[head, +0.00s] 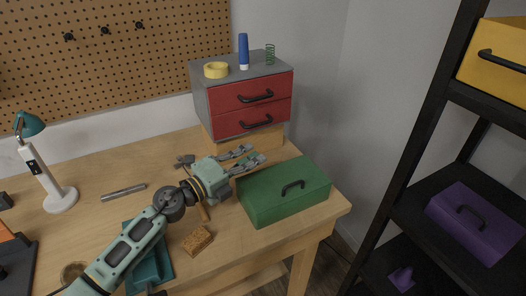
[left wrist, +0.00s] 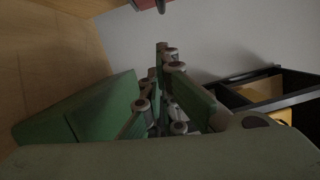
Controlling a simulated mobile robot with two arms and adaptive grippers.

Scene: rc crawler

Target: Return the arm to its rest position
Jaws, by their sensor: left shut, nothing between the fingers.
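My left arm reaches in from the lower left of the head view, over the wooden table. My left gripper (head: 257,153) is above the table, between the red-drawer cabinet and the green toolbox (head: 285,195). Its fingers are shut with nothing between them. In the left wrist view the fingers (left wrist: 165,55) come together in the middle, and the green toolbox (left wrist: 85,115) shows at left. Whether the gripper touches the toolbox cannot be told. My right gripper is not in view.
A grey cabinet with red drawers (head: 251,92) stands at the back. A brown block (head: 197,240), a metal bar (head: 123,192), a lamp (head: 58,197) and a teal tray (head: 163,270) are around my arm. A black shelf (head: 412,198) stands at right.

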